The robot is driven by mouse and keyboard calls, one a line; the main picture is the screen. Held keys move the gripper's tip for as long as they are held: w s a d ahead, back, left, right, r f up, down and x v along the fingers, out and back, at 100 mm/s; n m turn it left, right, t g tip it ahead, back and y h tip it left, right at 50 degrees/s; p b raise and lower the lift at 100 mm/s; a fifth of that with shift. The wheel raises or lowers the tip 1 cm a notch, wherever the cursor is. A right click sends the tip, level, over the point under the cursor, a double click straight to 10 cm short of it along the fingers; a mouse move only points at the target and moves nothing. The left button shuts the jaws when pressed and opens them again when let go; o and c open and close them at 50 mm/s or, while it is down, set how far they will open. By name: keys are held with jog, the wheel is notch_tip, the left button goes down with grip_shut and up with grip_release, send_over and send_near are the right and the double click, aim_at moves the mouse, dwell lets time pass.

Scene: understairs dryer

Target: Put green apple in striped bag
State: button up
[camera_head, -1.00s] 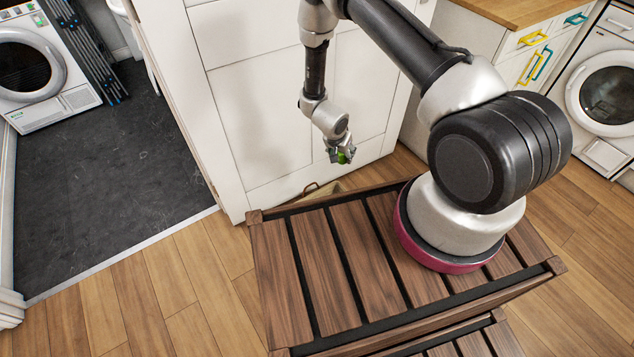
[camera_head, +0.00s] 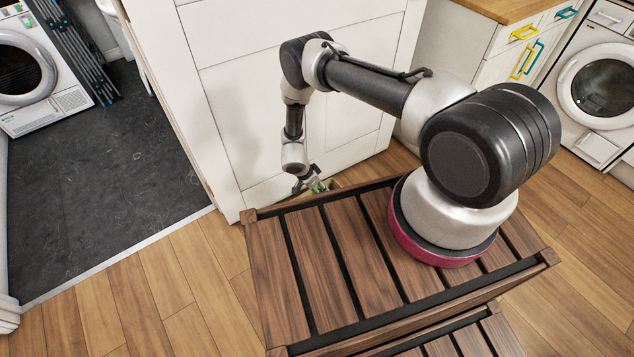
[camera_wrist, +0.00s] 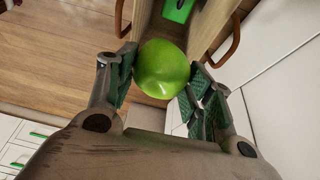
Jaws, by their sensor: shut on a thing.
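The green apple (camera_wrist: 163,69) is between the two fingers of my gripper (camera_wrist: 157,76) in the wrist view, held at its sides. In the head view my gripper (camera_head: 311,183) is low by the white panel, beyond the slatted wooden top, and the apple is hard to make out there. An open bag (camera_wrist: 206,27) with brown handles (camera_wrist: 231,42) lies just beyond and below the apple in the wrist view. A green item shows inside it. A small part of the bag's rim (camera_head: 332,185) shows behind the wooden top. I see no clear stripes on it.
The slatted wooden top (camera_head: 270,275) fills the near middle. The white panel (camera_head: 245,110) stands close behind my gripper. A dark-floored doorway is at left with a white machine (camera_head: 30,75); another white machine (camera_head: 600,90) is at right. Wooden floor is open at lower left.

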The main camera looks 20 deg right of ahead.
jog(key=shift+f, duration=0.35)
jog(key=o, duration=1.1)
jog(key=shift+o, duration=0.2)
jog(key=v, duration=1.2)
